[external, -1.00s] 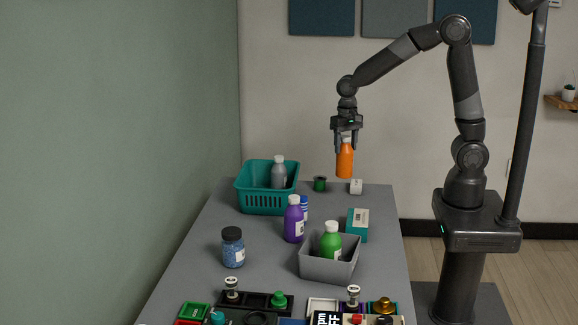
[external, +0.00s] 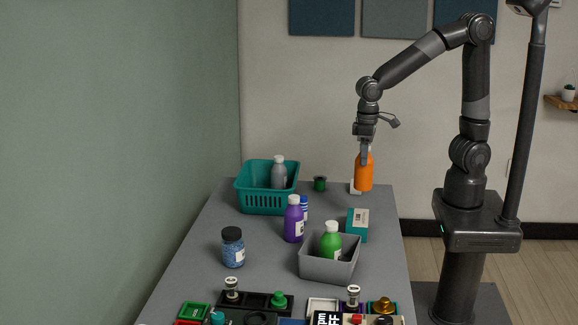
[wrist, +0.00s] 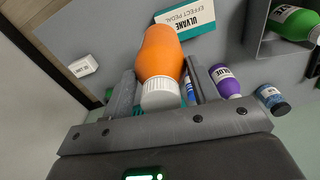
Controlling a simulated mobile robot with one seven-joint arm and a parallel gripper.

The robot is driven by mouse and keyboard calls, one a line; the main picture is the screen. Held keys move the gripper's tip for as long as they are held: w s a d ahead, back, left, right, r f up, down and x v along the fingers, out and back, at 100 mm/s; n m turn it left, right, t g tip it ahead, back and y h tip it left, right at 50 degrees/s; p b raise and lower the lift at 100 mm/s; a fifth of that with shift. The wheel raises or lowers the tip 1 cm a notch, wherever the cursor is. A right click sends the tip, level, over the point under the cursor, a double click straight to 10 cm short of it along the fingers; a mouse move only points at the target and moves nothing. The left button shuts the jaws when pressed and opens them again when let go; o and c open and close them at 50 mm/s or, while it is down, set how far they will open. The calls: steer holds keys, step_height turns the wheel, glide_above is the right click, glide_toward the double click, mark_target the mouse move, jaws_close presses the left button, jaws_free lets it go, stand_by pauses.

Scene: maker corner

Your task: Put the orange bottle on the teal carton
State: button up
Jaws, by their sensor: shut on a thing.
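The orange bottle (external: 364,174) is upright in my gripper (external: 365,149), held in the air over the far right part of the table. In the wrist view the orange bottle (wrist: 161,55) with its white cap sits between the two fingers of my gripper (wrist: 161,92), which is shut on it. The teal carton (external: 357,225) stands on the table, nearer the camera than the bottle and behind the grey bin. In the wrist view the teal carton (wrist: 190,18), with a white label, shows beyond the bottle's base, partly hidden by it.
A grey bin (external: 325,268) with a green bottle (external: 331,240) stands close to the carton. A purple bottle (external: 293,220) is to its left. A teal basket (external: 262,201) with a grey bottle, a green spool (external: 320,184) and a small white box (external: 354,188) are at the back.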

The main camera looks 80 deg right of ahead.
steer(key=w+a+f, duration=0.1)
steer(key=a+f, duration=0.4)
steer(key=f, duration=0.2)
steer(key=shift+a+f, duration=0.25)
steer(key=shift+a, duration=0.1)
steer(key=shift+w, duration=0.1)
steer(key=shift+f, duration=0.15)
steer(key=o, duration=1.5)
